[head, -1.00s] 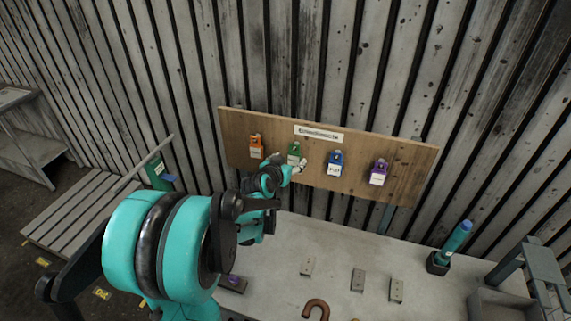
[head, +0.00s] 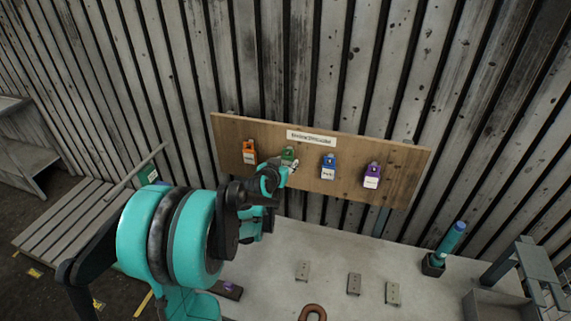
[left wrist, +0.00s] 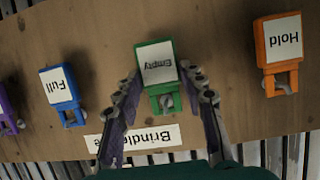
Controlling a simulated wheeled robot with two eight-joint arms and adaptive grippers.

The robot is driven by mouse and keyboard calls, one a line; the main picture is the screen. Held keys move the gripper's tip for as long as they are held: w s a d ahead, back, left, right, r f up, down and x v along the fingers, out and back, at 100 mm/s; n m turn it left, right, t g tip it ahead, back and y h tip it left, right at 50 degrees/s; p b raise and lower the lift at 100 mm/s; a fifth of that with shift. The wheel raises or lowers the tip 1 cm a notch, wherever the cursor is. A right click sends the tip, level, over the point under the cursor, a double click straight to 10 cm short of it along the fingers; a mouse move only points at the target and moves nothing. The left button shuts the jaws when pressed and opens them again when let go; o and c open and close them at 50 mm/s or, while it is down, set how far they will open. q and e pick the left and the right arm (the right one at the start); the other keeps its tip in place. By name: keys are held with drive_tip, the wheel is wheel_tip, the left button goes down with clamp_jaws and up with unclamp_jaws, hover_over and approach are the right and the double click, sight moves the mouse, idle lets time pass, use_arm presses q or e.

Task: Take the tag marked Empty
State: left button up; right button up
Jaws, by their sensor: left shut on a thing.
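The green tag marked Empty (left wrist: 158,64) hangs on the wooden board (left wrist: 215,90) and shows upside down in the left wrist view. In the head view the green tag (head: 288,154) is second from the left, its lower part hidden by my gripper. My left gripper (left wrist: 160,78) is shut on the green tag, one finger on each side of it. The tag is still at its peg on the board. My right gripper is not in view.
An orange tag marked Hold (left wrist: 278,52), a blue tag marked Full (left wrist: 61,88) and a purple tag (head: 372,174) hang beside it. Below is a grey table (head: 320,250) with small plates, a horseshoe shape (head: 313,313) and a teal-handled tool (head: 450,241) in a holder.

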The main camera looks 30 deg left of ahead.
use_arm(q)
drive_tip(key=shift+r+p, duration=0.35)
drive_tip(key=shift+r, duration=0.25)
drive_tip(key=s+d, duration=0.1)
drive_tip(key=s, duration=0.5)
drive_tip(key=shift+d, duration=0.2)
idle(0.4)
drive_tip(key=s+d, duration=0.2)
drive_tip(key=s, duration=0.5)
drive_tip(key=shift+s+p, duration=0.35)
drive_tip(key=shift+p, duration=0.1)
